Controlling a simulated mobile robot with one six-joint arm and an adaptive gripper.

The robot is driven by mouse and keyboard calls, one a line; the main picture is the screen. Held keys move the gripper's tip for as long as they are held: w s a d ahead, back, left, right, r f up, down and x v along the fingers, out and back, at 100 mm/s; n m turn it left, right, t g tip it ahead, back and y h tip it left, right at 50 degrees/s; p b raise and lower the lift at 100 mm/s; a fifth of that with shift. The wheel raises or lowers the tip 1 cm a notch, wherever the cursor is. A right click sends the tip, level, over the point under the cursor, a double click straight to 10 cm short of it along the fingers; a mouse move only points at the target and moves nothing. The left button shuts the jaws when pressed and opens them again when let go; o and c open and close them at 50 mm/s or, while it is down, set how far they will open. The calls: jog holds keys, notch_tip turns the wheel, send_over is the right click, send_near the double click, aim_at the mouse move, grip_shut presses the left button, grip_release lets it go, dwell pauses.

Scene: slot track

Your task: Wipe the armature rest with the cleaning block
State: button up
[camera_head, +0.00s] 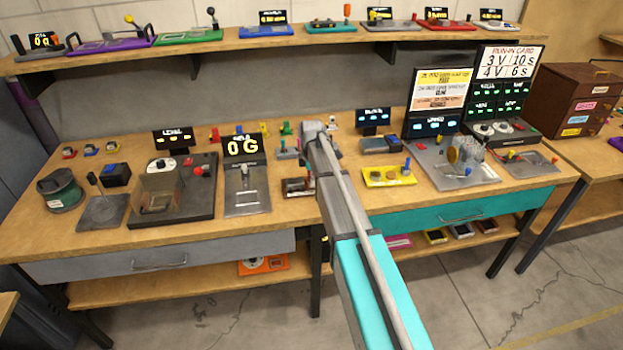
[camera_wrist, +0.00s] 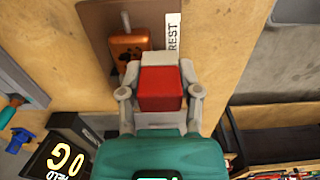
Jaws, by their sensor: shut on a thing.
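My gripper (camera_wrist: 160,76) is shut on a red block, which I take as the cleaning block (camera_wrist: 161,90). The armature rest (camera_wrist: 95,20) is a brown plate with a white REST label and an orange-brown piece (camera_wrist: 127,46) on it. In the wrist view the gripper overlaps the plate's near edge; whether the block touches it I cannot tell. In the head view the rest (camera_head: 297,188) lies on the bench, partly behind my arm, which also hides most of the gripper and the block.
The 0 G field display (camera_head: 243,146) stands left of the rest, its panel in front. A yellow plate (camera_head: 388,177) with pegs lies to the right. Small coloured pieces stand behind. A shelf (camera_head: 250,42) runs above the bench's back.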

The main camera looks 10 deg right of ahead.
jog(key=shift+w, duration=0.1)
jog(key=shift+w, duration=1.3)
jog(key=shift+w, duration=1.35)
jog(key=shift+r, duration=0.1)
jog(key=shift+s, duration=0.1)
jog(key=shift+s, duration=1.3)
jog(key=shift+s, duration=0.1)
